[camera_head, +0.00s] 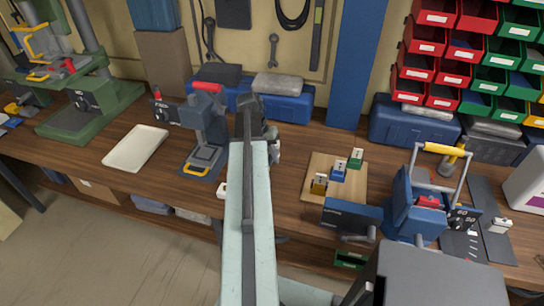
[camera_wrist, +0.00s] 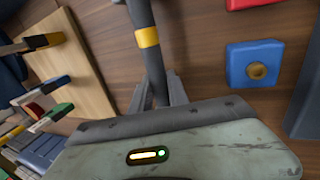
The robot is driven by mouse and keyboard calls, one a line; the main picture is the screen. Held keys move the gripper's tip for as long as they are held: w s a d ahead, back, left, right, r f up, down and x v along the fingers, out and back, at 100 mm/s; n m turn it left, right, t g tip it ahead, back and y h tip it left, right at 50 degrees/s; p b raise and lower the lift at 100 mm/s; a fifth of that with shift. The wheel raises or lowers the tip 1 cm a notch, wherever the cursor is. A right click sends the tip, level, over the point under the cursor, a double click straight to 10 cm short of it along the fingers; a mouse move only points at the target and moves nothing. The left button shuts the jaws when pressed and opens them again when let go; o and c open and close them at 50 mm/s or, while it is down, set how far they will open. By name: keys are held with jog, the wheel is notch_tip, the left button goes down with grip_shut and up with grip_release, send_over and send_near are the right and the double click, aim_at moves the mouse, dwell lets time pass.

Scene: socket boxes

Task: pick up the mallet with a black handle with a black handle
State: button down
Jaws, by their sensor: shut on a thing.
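My gripper (camera_wrist: 158,92) is shut around a black handle with a yellow band, which I take to be the mallet (camera_wrist: 148,38). The handle runs up out of the top of the wrist view, so the mallet's head is not seen there. In the head view my arm covers most of the gripper, and the held mallet cannot be made out clearly. Whether the mallet touches the bench is not clear.
A wooden board (camera_head: 316,169) with small coloured boxes lies right of my arm. A blue machine (camera_head: 415,205) stands right. Blue cases and red and green bins line the back.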

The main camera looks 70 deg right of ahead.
jog(key=shift+r, duration=0.15)
notch_tip(320, 180, up, 10)
jog(key=p, duration=1)
jog(key=shift+r, duration=0.1)
